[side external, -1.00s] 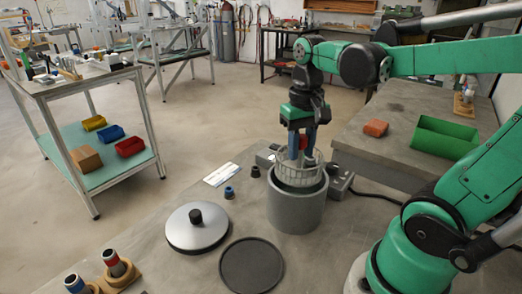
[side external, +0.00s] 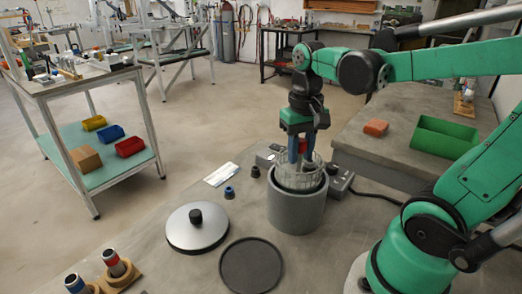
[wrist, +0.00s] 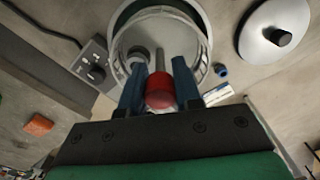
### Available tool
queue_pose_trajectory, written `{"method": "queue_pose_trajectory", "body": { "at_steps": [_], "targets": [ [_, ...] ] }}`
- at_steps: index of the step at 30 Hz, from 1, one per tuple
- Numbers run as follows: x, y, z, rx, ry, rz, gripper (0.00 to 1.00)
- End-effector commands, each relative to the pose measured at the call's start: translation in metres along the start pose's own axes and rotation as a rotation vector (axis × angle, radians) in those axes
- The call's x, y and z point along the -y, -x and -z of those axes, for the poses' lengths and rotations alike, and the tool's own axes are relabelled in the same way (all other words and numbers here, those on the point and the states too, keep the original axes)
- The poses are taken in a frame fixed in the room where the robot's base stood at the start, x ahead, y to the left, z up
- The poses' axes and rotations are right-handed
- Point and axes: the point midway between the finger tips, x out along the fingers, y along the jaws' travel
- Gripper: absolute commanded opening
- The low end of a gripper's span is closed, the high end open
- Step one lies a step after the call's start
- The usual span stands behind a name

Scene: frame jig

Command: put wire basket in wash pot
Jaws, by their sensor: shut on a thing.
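The wire basket (side external: 284,178) is upright at the mouth of the grey wash pot (side external: 295,212), its lower part inside the pot and its upper wires above the rim. In the wrist view the basket (wrist: 203,73) also shows within the ring of the pot (wrist: 118,22). My gripper (side external: 302,158) is above the pot with its blue fingers pointing down. In the wrist view my gripper (wrist: 160,88) is shut on the basket's red-topped handle (wrist: 159,90). The basket's bottom is hidden by the pot wall.
A silver lid (side external: 188,236) with a black knob and a dark round mat (side external: 251,266) lie left of the pot. A grey control box (side external: 340,176) with a cable stands behind it. Small bushings and a white card (side external: 221,174) lie nearby.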

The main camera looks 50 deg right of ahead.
Motion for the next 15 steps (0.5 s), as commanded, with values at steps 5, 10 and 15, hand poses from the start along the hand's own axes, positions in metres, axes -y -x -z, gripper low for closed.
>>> {"method": "queue_pose_trajectory", "body": {
  "at_steps": [5, 10, 15],
  "targets": [
    [0.0, -0.006, 0.0, 0.0, 0.0, 0.0, 0.0],
    [0.0, -0.012, 0.0, 0.0, 0.0, 0.0, 0.0],
    [0.0, -0.018, 0.0, 0.0, 0.0, 0.0, 0.0]
  ]
}}
